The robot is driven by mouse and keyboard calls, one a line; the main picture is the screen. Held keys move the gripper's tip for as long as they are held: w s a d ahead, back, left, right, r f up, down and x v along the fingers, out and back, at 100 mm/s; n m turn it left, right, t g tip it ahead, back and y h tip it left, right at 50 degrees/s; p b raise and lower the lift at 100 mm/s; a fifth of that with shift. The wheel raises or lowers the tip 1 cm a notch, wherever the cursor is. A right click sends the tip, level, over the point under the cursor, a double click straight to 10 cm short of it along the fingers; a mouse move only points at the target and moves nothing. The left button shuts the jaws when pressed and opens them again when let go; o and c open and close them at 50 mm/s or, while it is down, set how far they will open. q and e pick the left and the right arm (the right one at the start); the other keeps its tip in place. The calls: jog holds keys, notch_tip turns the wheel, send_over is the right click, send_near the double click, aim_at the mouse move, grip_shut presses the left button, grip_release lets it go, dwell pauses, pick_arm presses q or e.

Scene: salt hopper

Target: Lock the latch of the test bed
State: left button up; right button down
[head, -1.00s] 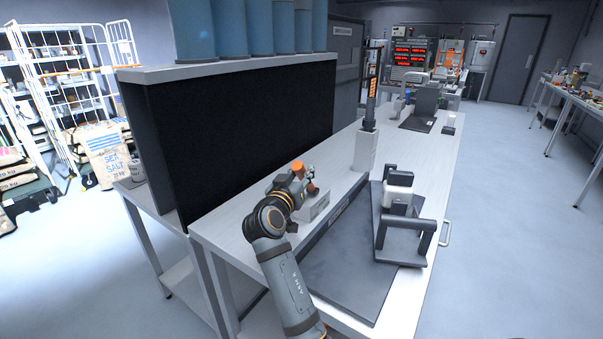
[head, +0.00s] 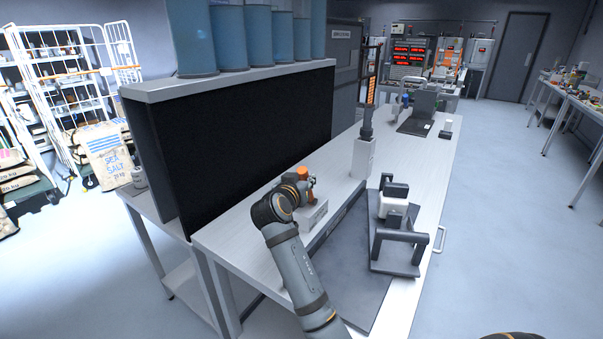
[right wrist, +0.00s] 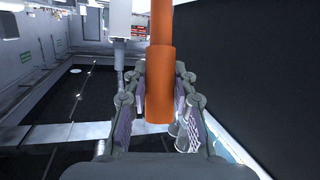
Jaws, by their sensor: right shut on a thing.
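An orange latch handle (head: 303,172) stands beside a small grey labelled block (head: 316,214) at the left edge of a dark test bed plate (head: 350,285). My right gripper (head: 309,184) is at this handle and partly hides it. In the right wrist view, the orange handle (right wrist: 159,85) runs between the two fingers of the right gripper (right wrist: 160,100), which is shut on it. The catch is hidden, so I cannot tell whether it is engaged. My left gripper is not in view.
A black frame (head: 400,236) with a white block (head: 392,207) stands on the right of the bench (head: 265,230). A grey post (head: 363,158) rises behind. A tall black panel (head: 255,130) walls off the left side. The aisle floor at right is clear.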

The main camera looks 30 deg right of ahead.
jog(key=w+d+m+g+y+p, duration=0.2)
jog(key=d+y+p, duration=0.7)
jog(key=p, duration=1)
jog(key=shift+w+d+f+g+y, duration=0.15)
jog(key=shift+w+f+g+y, duration=0.25)
jog(key=shift+w+g, duration=0.95)
jog(key=shift+s+g, duration=0.35)
jog(key=shift+s, duration=0.05)
jog(key=c, duration=1.1)
grip_release()
jog(key=shift+d+f, duration=0.1)
jog(key=shift+f, duration=0.05)
jog(key=shift+o, duration=0.2)
jog(key=v, duration=1.2)
